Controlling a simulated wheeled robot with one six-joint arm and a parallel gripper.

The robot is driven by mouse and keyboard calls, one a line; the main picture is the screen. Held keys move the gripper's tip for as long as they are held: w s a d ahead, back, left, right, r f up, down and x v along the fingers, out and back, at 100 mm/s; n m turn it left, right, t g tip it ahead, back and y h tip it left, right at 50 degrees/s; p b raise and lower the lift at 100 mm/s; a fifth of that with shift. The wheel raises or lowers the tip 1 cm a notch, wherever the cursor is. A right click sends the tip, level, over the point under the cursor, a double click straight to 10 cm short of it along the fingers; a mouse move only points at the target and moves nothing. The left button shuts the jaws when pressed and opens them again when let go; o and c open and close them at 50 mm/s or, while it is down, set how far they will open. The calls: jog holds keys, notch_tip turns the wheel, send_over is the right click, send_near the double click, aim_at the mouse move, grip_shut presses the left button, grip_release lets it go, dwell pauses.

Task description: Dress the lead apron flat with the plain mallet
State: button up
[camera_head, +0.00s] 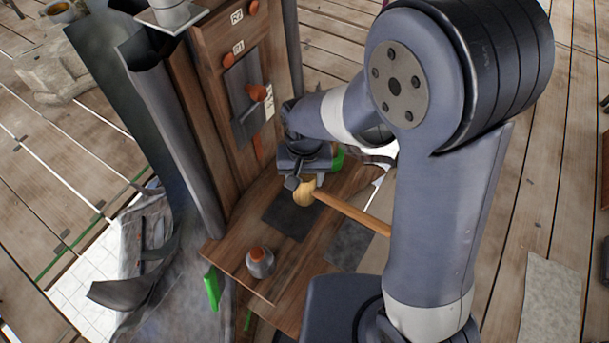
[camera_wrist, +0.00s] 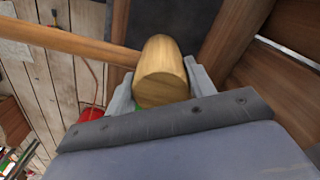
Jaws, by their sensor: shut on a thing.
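My gripper (camera_head: 306,182) is shut on the head of the plain wooden mallet (camera_head: 303,194). The mallet's handle (camera_head: 355,214) points to the lower right, partly behind my arm. In the wrist view the pale round mallet head (camera_wrist: 162,75) sits between the two grey fingers, its handle (camera_wrist: 75,43) running left. The mallet is over the wooden ledge, close to a dark grey sheet (camera_head: 287,218) lying there. Another grey sheet (camera_head: 244,97) hangs on the upright board. I cannot tell for certain which sheet is the lead apron, nor whether the mallet touches anything.
A small grey pot with an orange top (camera_head: 260,264) stands on the ledge's front left. The upright wooden board (camera_head: 215,105) carries orange knobs and labels behind the gripper. Green pieces (camera_head: 212,288) show at the ledge's edge. Curved dark metal (camera_head: 165,125) stands at left.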

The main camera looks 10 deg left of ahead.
jog(key=shift+r, duration=0.15)
notch_tip(320, 180, up, 4)
jog(key=p, duration=0.3)
jog(key=shift+r, duration=0.1)
dwell(0.7)
